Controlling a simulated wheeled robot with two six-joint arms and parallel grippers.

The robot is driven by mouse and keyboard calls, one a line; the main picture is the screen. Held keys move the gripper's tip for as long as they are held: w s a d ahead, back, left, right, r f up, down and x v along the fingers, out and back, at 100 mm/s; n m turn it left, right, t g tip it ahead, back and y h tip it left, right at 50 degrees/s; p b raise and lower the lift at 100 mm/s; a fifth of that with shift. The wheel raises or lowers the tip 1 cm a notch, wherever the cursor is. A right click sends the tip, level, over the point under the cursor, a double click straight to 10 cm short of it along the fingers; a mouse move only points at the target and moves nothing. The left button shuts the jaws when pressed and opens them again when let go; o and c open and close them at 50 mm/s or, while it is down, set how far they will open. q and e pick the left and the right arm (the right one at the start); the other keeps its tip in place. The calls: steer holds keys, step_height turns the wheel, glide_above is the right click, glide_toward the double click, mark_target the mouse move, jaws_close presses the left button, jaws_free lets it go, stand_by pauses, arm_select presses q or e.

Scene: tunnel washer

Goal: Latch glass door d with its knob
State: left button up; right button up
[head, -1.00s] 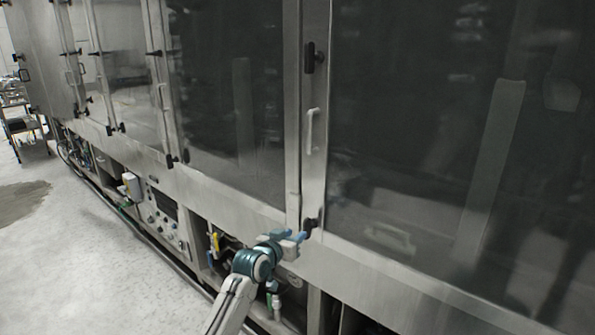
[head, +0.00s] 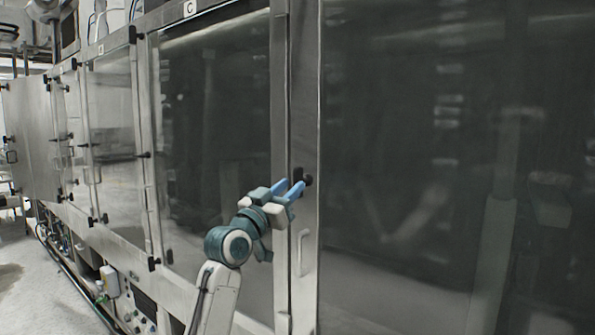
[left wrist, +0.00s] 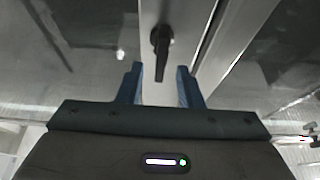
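A large dark glass door (head: 450,150) fills the right of the head view; I see no letter on it, but it stands right of the door marked C. A black knob (head: 307,180) sits on the metal upright at its left edge, above a pale handle (head: 303,252). My left gripper (head: 297,187) is raised to this knob, its blue fingers pointing at it. In the left wrist view the fingers (left wrist: 160,72) are open, with the knob's black lever (left wrist: 161,52) just beyond and between their tips, pointing down the picture. Contact is not visible. My right gripper is not in view.
The glass door marked C (head: 215,130) lies left of the upright, with more doors, knobs and handles further along. A white box (head: 110,281) and panels sit low on the machine. Open floor (head: 20,275) shows at the lower left.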

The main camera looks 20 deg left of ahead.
mark_target(294, 183)
arm_select(q)
steer(key=p+x, duration=0.1)
steer(key=x, duration=0.3)
steer(key=shift+w, duration=0.1)
